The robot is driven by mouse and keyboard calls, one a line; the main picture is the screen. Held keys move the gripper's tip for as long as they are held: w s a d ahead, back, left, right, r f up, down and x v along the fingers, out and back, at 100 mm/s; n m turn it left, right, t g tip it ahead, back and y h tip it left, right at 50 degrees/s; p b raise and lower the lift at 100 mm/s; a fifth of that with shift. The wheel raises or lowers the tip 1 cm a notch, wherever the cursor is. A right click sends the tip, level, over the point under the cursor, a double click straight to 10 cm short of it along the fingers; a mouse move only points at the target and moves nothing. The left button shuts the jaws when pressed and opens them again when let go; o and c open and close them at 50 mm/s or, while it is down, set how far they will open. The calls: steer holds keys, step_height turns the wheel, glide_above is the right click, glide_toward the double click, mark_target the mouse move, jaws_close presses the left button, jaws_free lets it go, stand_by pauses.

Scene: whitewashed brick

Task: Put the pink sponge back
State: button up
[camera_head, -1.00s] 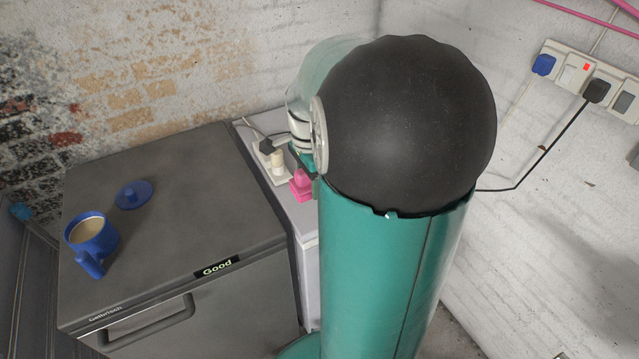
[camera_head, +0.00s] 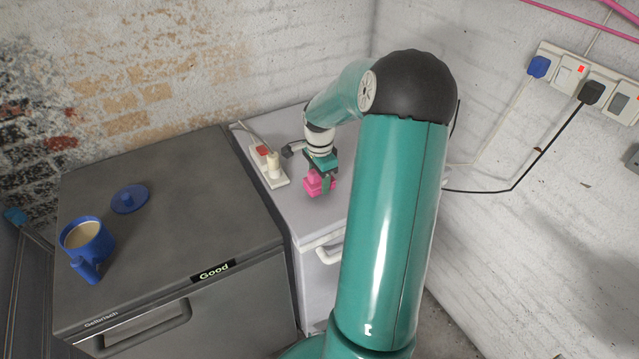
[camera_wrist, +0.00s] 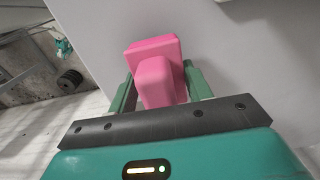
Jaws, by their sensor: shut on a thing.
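The pink sponge (camera_head: 313,183) is between the fingers of my gripper (camera_head: 321,178), over the light grey top of the white cabinet (camera_head: 325,217). In the wrist view the sponge (camera_wrist: 155,50) looks like a pink block with a narrower part toward me. The two green fingers of my gripper (camera_wrist: 159,82) are shut on its sides. I cannot tell whether the sponge touches the cabinet top or hangs just above it. Its underside is hidden.
A white power strip (camera_head: 279,181) with a red switch and a pale plug lies left of my gripper. A dark grey cabinet (camera_head: 160,235) on the left bears a blue mug (camera_head: 88,243) and a blue lid (camera_head: 130,198). Wall sockets (camera_head: 590,80) with cables are on the right.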

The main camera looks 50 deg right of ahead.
steer(key=shift+f, duration=0.9)
steer(key=shift+f, duration=0.1)
steer(key=shift+f, duration=0.1)
steer(key=o, duration=1)
step_height(320, 180, up, 12)
steer(key=shift+r, duration=0.2)
steer(key=shift+s, duration=0.1)
